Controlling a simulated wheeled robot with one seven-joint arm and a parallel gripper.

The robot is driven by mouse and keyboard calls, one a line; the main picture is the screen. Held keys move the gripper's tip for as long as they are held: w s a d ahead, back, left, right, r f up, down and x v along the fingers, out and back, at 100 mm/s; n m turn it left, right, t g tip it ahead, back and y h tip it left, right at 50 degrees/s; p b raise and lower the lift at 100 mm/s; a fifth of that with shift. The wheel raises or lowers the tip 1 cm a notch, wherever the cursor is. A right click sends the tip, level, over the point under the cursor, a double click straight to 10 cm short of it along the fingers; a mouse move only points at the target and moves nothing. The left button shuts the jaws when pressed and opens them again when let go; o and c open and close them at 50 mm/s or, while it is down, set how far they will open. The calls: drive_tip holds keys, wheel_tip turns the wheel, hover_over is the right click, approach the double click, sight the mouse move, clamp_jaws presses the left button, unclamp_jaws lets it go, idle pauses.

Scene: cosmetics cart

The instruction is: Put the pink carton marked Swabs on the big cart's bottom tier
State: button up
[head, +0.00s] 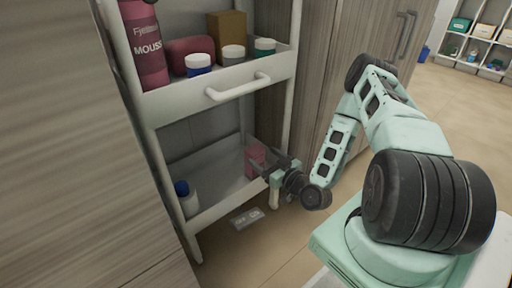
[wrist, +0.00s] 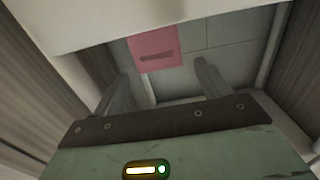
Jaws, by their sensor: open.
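The pink carton (head: 256,158) is at the right end of the big cart's bottom tier (head: 212,212), inside its low rim. In the wrist view the carton (wrist: 153,47) shows a pink face with a dark mark too blurred to read. My gripper (head: 268,170) is at the right front of that tier, close to the carton. Its two fingers are spread and empty in the wrist view (wrist: 168,78), with the carton just beyond their tips. I cannot tell whether a finger touches it. The gripper hides part of the carton in the head view.
The upper tier (head: 200,100) holds a mousse bottle (head: 145,45), jars and boxes above my gripper. A grey labelled item (head: 246,218) lies on the floor by the cart. The tier's middle is clear.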

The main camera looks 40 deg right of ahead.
drive_tip(key=shift+s+d+p, duration=0.1)
drive_tip(key=shift+s+p, duration=0.45)
drive_tip(key=shift+s, duration=1.8)
